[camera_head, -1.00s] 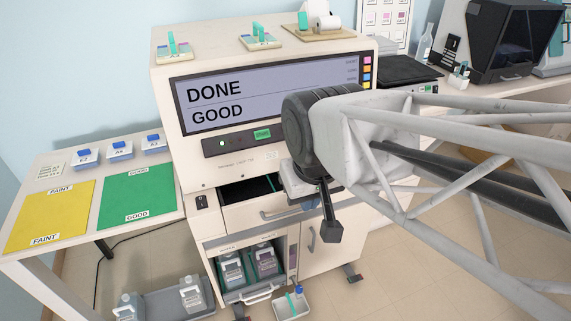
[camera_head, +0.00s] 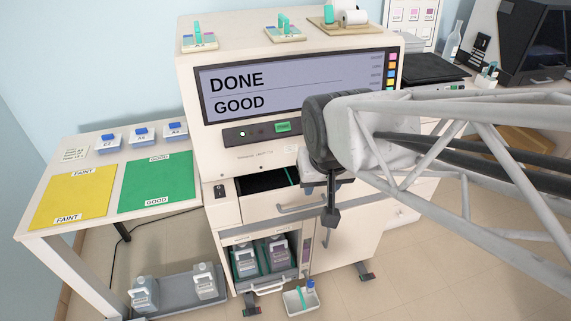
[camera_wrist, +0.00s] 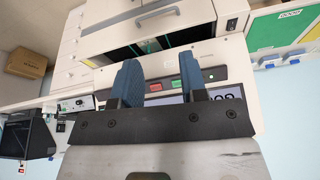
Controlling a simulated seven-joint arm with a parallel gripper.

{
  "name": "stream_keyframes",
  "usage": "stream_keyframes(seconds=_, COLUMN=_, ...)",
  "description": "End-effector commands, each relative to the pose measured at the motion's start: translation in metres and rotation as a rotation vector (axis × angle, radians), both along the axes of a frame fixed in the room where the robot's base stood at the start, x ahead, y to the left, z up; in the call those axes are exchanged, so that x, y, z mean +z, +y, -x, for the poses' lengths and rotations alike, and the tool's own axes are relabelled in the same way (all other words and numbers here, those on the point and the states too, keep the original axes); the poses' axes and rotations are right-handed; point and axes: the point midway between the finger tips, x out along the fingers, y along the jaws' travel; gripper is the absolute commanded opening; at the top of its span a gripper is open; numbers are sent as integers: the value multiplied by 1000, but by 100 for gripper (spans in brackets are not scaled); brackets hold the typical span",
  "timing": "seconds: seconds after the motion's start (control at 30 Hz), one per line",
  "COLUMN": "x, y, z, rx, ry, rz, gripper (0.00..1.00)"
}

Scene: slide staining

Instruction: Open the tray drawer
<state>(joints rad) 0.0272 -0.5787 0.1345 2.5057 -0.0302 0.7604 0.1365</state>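The wrist view, turned over, shows the drawer handle (camera_wrist: 158,15) and the dark opening (camera_wrist: 150,45). My gripper (camera_wrist: 157,72) is open, its two blue fingers apart with nothing between them. It is in front of the machine, apart from the handle. In the head view my wrist hides the drawer's right end.
The screen (camera_head: 290,85) reads DONE and GOOD. Below the drawer, an open bay holds bottles (camera_head: 278,252). A side table with yellow (camera_head: 72,195) and green (camera_head: 157,182) mats stands at the left. A small white tray (camera_head: 301,299) is low in front.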

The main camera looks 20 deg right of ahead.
Motion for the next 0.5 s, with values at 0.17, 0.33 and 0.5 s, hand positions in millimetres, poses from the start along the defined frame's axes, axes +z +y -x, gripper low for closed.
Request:
stream_keyframes(seconds=0.17, x=-34, y=-11, z=-49, rx=-126, ry=-93, rz=-30, gripper=40)
stream_keyframes(seconds=0.33, x=-69, y=-24, z=-94, rx=-250, ry=-201, rz=-76, gripper=40)
stream_keyframes(seconds=0.5, x=-106, y=-35, z=-132, rx=-364, ry=-306, rz=-139, gripper=40)
